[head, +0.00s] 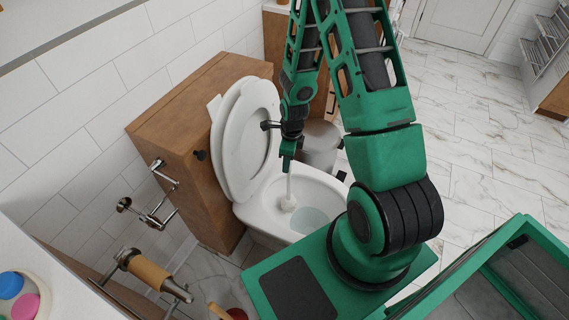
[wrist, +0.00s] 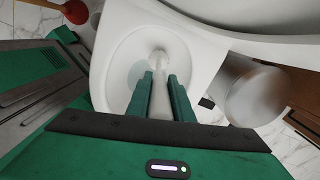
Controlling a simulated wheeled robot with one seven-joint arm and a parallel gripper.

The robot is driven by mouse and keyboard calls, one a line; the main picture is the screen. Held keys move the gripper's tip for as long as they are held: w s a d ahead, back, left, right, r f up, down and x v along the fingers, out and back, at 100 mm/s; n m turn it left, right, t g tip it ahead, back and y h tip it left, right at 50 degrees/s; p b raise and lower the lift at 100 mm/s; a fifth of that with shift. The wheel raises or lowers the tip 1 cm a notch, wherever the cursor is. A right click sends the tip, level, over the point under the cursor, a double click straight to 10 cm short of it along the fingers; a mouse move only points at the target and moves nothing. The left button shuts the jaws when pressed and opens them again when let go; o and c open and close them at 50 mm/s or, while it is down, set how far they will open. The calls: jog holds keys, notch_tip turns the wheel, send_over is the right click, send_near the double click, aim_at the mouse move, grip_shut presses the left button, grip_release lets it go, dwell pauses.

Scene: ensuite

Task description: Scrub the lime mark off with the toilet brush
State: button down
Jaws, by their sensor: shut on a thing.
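My gripper (head: 288,160) is shut on the handle of the white toilet brush (head: 289,199) and points down over the toilet. In the wrist view the two green fingers of my gripper (wrist: 161,84) flank the brush handle, and the brush head (wrist: 158,62) is beyond them inside the bowl. The white toilet bowl (head: 325,191) is open, with its lid and seat (head: 248,135) raised against the wooden panel. Water shows at the bottom of the bowl. I cannot make out a lime mark in either view.
A grey cylindrical bin (head: 320,143) stands just behind the toilet. A plunger with a red cup (wrist: 75,11) is on the floor in front. A wooden cistern box (head: 170,120) and metal wall fittings (head: 162,172) are at left. The tiled floor at right (head: 490,150) is clear.

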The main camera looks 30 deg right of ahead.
jog(key=shift+w, duration=0.1)
jog(key=shift+f, duration=0.1)
jog(key=shift+s+a+f, duration=0.25)
jog(key=shift+s+a, duration=0.15)
jog(key=shift+a, duration=0.2)
dwell(3.8)
